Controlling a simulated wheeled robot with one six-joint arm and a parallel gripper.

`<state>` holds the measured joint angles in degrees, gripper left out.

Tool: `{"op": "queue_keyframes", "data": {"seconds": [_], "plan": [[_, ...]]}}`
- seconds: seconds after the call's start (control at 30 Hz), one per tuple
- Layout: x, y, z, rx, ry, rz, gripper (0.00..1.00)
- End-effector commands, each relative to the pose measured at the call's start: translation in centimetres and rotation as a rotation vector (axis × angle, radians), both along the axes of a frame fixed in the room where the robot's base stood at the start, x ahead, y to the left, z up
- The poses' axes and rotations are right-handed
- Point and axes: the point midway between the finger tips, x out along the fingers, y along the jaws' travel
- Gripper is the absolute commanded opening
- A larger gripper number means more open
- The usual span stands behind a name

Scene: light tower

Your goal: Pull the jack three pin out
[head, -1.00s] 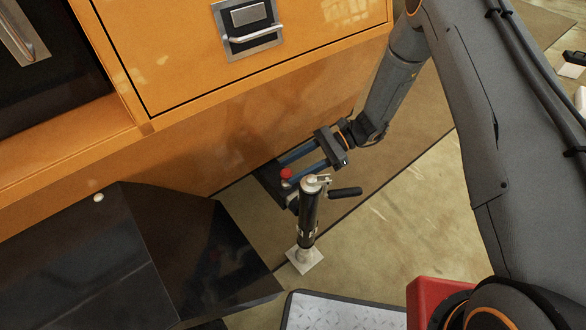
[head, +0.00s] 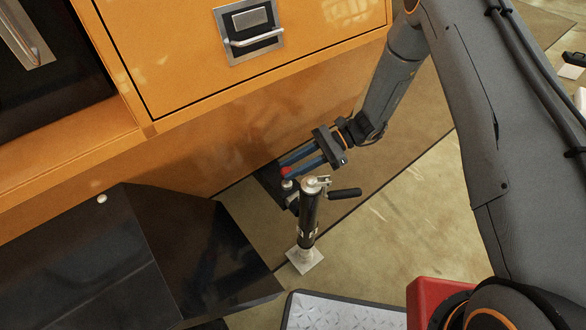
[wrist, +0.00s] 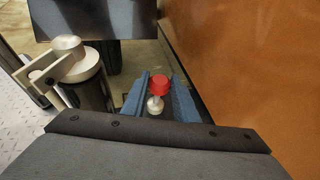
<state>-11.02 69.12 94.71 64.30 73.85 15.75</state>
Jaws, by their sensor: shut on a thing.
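The jack (head: 308,215) stands upright on a square foot, with a pale metal top and a crank with a black handle (head: 345,193). Its pin has a red knob (head: 285,171), beside the upper part of the jack. In the wrist view the red knob (wrist: 160,84) sits on a pale metal piece (wrist: 155,104). My gripper (head: 289,169) reaches in from the right, behind the jack, with its blue fingers shut on the pin at the red knob. The wrist view shows a blue finger on each side of the knob. The pin's inner end is hidden.
The orange body panel (head: 200,165) runs close behind my gripper. A black angular fender (head: 190,250) is left of the jack. A tread-plate step (head: 340,312) and a red block (head: 430,295) are in front. Bare floor lies to the right.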

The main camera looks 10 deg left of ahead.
Motion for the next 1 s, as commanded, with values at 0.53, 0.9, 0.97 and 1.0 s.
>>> {"op": "queue_keyframes", "data": {"seconds": [0.53, 0.9, 0.97, 1.0], "plan": [[-0.1, 0.0, 1.5, 0.003, 0.002, 0.001, 0.45], [0.5, -0.7, 1.7, 0.002, -0.001, -0.001, 0.45], [0.9, -1.4, 2.0, 0.002, -0.001, -0.001, 0.45], [1.2, -1.9, 2.3, 0.002, -0.003, -0.002, 0.45]]}}
